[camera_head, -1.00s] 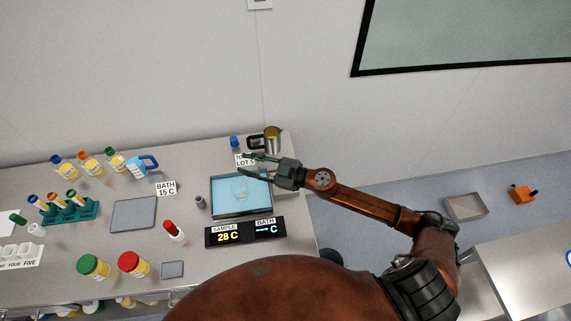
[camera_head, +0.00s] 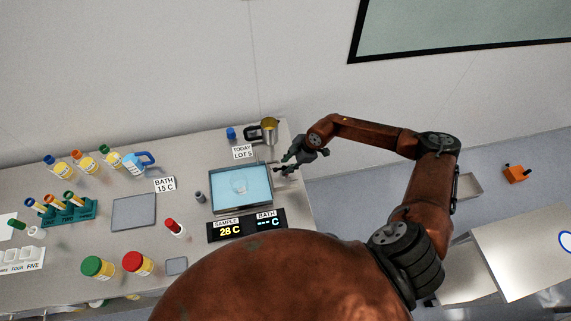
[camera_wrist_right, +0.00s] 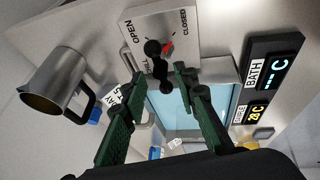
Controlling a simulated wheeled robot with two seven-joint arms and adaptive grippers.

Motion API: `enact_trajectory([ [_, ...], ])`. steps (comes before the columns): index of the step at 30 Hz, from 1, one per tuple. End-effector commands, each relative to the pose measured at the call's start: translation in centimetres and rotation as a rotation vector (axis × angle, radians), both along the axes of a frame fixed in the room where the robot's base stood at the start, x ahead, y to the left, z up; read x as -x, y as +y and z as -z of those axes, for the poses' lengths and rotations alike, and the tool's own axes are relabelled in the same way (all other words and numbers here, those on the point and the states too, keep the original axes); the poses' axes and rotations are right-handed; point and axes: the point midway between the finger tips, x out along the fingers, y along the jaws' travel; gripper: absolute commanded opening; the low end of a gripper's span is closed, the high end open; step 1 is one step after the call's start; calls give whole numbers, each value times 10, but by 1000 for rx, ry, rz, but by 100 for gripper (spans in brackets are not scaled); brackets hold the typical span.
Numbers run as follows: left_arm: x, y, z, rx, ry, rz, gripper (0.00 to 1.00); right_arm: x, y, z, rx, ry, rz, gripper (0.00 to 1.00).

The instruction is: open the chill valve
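The chill valve shows in the right wrist view as a black knobbed handle (camera_wrist_right: 160,68) on a grey plate (camera_wrist_right: 142,14) marked OPEN and CLOSED. A red pointer (camera_wrist_right: 168,47) lies beside the handle, towards the CLOSED side. My right gripper (camera_wrist_right: 160,76) is open, its green-and-black fingers on either side of the handle's near end. I cannot tell whether they touch it. In the head view my right gripper (camera_head: 284,164) is at the right edge of the bath (camera_head: 212,199) and hides most of the valve. My left gripper is not in view.
The display (camera_head: 247,225) reads sample 28 C, bath dashes. Bottles and a tube rack (camera_head: 68,213) stand at left.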

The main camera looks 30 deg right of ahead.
Motion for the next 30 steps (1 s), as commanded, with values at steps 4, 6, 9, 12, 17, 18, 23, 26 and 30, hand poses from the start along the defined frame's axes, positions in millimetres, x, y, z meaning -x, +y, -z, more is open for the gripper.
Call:
enact_trajectory([
  [4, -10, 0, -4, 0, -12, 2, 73, -3, 6, 10, -2, 0, -2, 27],
  [6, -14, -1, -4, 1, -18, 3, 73, -4, 6, 11, -1, -1, -2, 27],
  [9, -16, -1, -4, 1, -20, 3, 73, -5, 7, 12, -1, -1, -3, 27],
  [12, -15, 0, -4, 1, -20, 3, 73, -5, 7, 12, -2, -1, -5, 27],
  [17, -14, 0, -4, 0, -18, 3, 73, -5, 7, 12, -2, -1, -5, 18],
  [18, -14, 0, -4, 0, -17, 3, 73, -5, 7, 12, -2, -1, -5, 16],
  [23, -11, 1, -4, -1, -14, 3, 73, -5, 7, 12, -2, -1, -5, 5],
  [26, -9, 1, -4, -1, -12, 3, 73, -5, 7, 12, -2, -1, -5, 0],
  [30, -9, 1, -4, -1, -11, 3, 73, -5, 7, 12, -2, -1, -5, 0],
])
